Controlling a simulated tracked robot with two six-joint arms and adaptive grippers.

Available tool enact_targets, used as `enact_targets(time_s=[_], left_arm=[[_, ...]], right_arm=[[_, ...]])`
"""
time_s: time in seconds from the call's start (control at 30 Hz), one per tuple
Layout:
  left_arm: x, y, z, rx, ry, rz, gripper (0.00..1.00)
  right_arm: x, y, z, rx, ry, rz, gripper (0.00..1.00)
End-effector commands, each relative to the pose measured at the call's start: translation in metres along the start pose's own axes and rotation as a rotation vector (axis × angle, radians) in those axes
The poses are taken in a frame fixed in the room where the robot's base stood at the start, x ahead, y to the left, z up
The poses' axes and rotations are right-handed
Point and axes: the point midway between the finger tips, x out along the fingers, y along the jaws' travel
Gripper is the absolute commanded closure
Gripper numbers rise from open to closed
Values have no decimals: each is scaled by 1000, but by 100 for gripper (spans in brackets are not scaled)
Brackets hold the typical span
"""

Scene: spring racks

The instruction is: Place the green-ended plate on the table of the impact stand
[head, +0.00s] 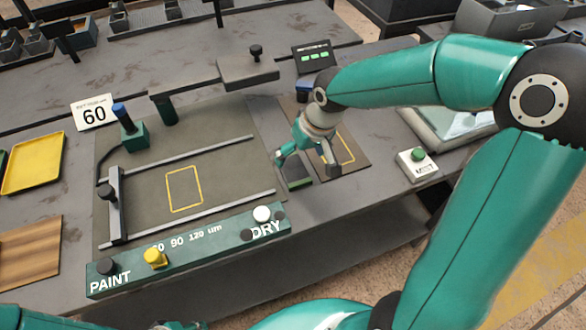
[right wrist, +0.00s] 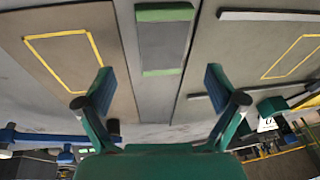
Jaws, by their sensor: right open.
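The green-ended plate (head: 297,174) is a narrow dark grey strip lying on the bench, partly hidden by my right gripper in the head view. In the right wrist view the plate (right wrist: 164,45) shows both green ends. My right gripper (head: 306,164) is open and empty above the plate. In the right wrist view its fingers (right wrist: 159,80) are spread wide, with the plate ahead between them and apart from both. A brown board (head: 353,155) with a yellow outline lies beside the plate; I cannot tell whether it is the impact stand's table.
A grey bed (head: 225,170) with rails and a yellow outline lies left of the plate, behind a green PAINT/DRY panel (head: 190,250). A button box (head: 418,163) stands right. A display (head: 313,56) stands behind. A yellow tray (head: 33,163) lies far left.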

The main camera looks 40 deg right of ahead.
Motion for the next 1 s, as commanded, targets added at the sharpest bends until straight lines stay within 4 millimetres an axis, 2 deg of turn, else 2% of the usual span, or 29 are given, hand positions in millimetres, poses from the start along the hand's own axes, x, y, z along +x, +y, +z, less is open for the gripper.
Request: enact_targets(time_s=[0.2,0.3,0.57,0.67,1.0], left_arm=[[-3,1,0,0,0,0,60],[-3,1,0,0,0,0,60],[-3,1,0,0,0,0,60],[-3,1,0,0,0,0,60],[-3,1,0,0,0,0,60]], right_arm=[[32,-4,6,0,-5,-1,6],[41,-4,6,-2,-3,-1,6],[45,-4,5,-1,-1,-2,6],[45,-4,5,-1,-1,-2,19],[46,-4,6,-2,-4,-2,76]])
